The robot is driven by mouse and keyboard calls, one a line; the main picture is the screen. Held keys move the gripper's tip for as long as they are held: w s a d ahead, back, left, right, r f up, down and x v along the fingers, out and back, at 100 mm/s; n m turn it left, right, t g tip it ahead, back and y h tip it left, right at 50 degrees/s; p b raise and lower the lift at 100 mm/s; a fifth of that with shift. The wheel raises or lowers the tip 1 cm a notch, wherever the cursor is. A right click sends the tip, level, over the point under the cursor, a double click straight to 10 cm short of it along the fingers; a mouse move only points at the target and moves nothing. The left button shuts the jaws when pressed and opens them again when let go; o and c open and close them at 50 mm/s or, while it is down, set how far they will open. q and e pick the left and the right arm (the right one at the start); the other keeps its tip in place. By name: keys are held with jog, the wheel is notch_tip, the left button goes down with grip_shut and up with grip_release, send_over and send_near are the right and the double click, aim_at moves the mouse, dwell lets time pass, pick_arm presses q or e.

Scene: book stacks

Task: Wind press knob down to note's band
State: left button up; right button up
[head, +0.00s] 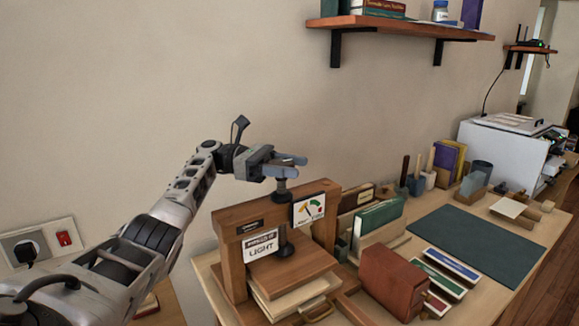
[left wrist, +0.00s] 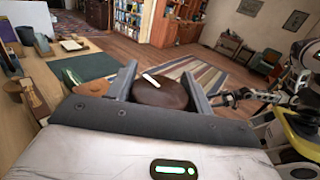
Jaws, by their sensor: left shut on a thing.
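The wooden book press (head: 232,262) stands on the table, with a dark screw (head: 281,187) rising through its top beam. My left gripper (head: 290,166) is at the top of the screw, shut on the knob. In the left wrist view the knob (left wrist: 160,97) is a dark brown disc with a white mark, between both fingers; in the head view the gripper mostly hides it. A note (head: 262,246) reading "LIGHT" hangs on the press front. Beside it is a dial (head: 308,209) with coloured bands; its needle is too small to read surely. My right gripper (left wrist: 232,98) shows small in the left wrist view.
A green mat (head: 478,243) is clear. A shelf (head: 400,24) hangs above at the back.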

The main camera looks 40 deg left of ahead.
pick_arm(q)
jog(key=shift+r+m+g+h+b, duration=0.35)
jog(key=shift+m+g, duration=0.35)
jog(key=shift+g, duration=0.2)
jog(key=o, duration=1)
jog(key=shift+s, duration=0.1)
jog(key=shift+f, duration=0.15)
